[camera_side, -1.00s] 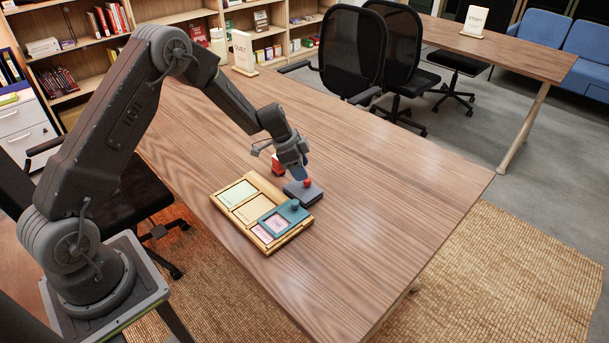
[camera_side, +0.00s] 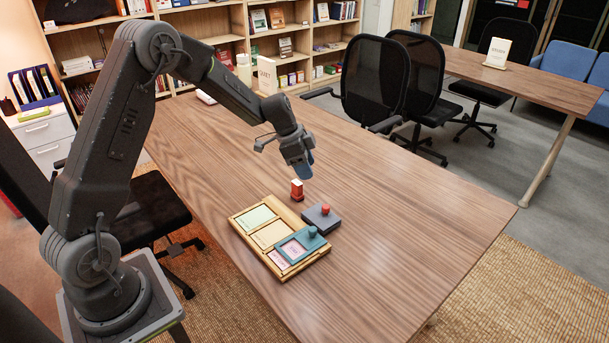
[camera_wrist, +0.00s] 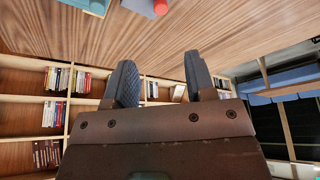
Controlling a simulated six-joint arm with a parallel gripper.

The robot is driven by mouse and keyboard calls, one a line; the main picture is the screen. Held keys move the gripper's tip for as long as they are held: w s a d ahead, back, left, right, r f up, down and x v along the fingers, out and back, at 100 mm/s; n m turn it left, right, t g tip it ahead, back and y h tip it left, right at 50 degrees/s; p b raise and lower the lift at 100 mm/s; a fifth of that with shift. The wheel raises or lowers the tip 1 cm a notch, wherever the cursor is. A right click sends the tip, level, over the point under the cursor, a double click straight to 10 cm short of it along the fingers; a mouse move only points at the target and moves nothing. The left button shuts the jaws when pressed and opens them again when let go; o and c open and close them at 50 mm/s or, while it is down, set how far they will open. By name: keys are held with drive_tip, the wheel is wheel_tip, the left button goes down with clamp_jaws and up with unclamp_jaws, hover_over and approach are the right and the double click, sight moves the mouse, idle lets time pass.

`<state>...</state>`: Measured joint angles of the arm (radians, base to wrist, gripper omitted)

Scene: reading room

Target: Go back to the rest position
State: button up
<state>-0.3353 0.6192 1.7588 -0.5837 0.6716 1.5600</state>
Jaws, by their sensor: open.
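My gripper (camera_side: 308,162) hangs above the wooden table, up and behind the small objects, apart from all of them. In the wrist view its two fingers (camera_wrist: 160,85) are spread with nothing between them. A wooden tray (camera_side: 243,231) holds a green card, a tan card and a pink card, with a teal frame with a knob (camera_side: 312,242) over its right part.
The wooden table (camera_side: 400,200) is clear to the right of the tray. A white sign (camera_side: 268,76) stands at its far left. Black chairs (camera_side: 375,80) line its far side. Bookshelves (camera_side: 215,25) stand behind. A second table (camera_side: 520,85) is at the back right.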

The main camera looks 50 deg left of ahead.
drive_tip(key=s+d+r+n+y, duration=0.1)
drive_tip(key=s+d+r+n, duration=0.1)
drive_tip(key=s+d+r, duration=0.35)
drive_tip(key=s+d+r+n, duration=0.1)
drive_tip(key=s+d+r, duration=0.2)
drive_tip(key=s+r, duration=0.5)
drive_tip(key=s+d+r+n+t+y, duration=0.1)
drive_tip(key=s+r+n, duration=0.1)
drive_tip(key=s, duration=0.6)
drive_tip(key=s+d+r+n+t+y, duration=0.1)
drive_tip(key=s+n, duration=0.3)
drive_tip(key=s, duration=0.4)
drive_tip(key=shift+s+d+r, duration=0.2)
drive_tip(key=shift+d+r, duration=0.5)
drive_tip(key=shift+r, duration=0.05)
